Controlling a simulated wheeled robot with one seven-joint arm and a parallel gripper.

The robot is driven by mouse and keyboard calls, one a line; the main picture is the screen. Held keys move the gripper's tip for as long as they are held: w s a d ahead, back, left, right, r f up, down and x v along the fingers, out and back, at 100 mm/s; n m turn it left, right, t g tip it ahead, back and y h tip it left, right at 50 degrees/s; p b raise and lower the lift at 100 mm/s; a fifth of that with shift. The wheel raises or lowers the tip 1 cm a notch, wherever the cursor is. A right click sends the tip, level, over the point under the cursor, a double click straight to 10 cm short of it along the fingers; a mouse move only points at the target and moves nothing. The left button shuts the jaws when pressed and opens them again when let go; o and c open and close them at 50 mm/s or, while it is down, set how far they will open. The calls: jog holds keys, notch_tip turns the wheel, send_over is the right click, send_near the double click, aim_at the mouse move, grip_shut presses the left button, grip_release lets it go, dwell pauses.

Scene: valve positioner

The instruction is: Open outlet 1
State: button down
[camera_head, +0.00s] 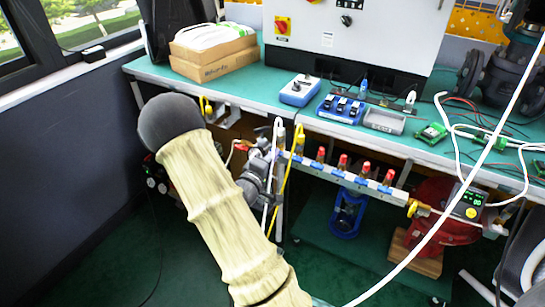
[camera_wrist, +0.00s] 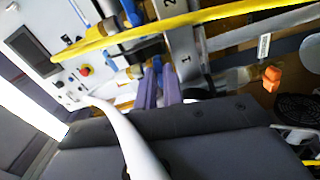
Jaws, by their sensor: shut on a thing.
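The grey manifold rail (camera_head: 340,174) runs along the bench front in the head view, with several red-topped valves (camera_head: 342,162) on it. In the wrist view the rail (camera_wrist: 178,40) carries the numbers 1 and 2. My gripper (camera_wrist: 158,66) has its two purple fingers close together beside the number 1, shut on the outlet 1 valve handle. The fingers and rail hide most of that handle, so its angle cannot be told. In the head view my arm reaches to the rail's left end, and the fingertips are not clear there.
A yellow hose (camera_wrist: 220,14) crosses the wrist view close above the fingers. In the head view a yellow hose (camera_head: 284,190) hangs beside my wrist, and a white cable (camera_head: 440,222) crosses in front at right. The green bench (camera_head: 270,85) lies above the rail.

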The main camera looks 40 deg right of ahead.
jog(key=shift+m+b, duration=2.35)
jog(key=shift+m, duration=5.75)
jog(key=c, duration=1.5)
grip_release()
jog(key=shift+a, duration=0.1)
jog(key=p+v, duration=0.7)
jog(key=v, duration=1)
jog(key=shift+s+a+f, duration=0.1)
jog(key=shift+a, duration=0.05)
